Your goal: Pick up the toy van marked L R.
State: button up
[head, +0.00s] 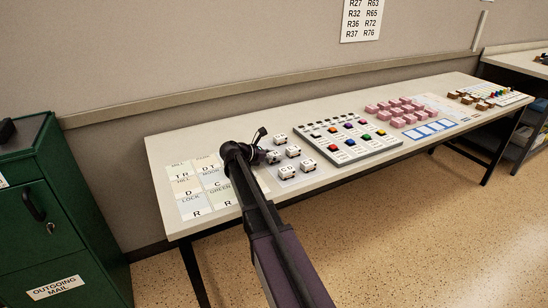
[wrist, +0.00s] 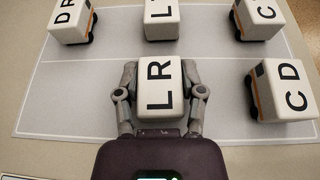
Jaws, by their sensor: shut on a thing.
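The toy van marked L R (wrist: 160,84) is a white block with black letters, in the middle of the wrist view. My gripper (wrist: 160,92) has one finger on each side of it and is shut on it. In the wrist view the van is over the grey parking mat (wrist: 60,100); I cannot tell whether it is lifted clear. In the head view my gripper (head: 268,155) is over the left part of the table, beside the other vans, and my arm hides part of the mat there.
A van marked C D (wrist: 284,90) stands close right of my gripper. Vans at the top left (wrist: 71,20), top middle (wrist: 161,18) and top right (wrist: 259,18) stand beyond. Letter cards (head: 190,190) lie left on the table; a button panel (head: 345,138) lies right.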

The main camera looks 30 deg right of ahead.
aim_at(274, 154)
jog(key=shift+r, duration=0.2)
notch_tip(274, 154, up, 10)
jog(key=p, duration=1)
jog(key=shift+f, duration=0.2)
dwell(0.3)
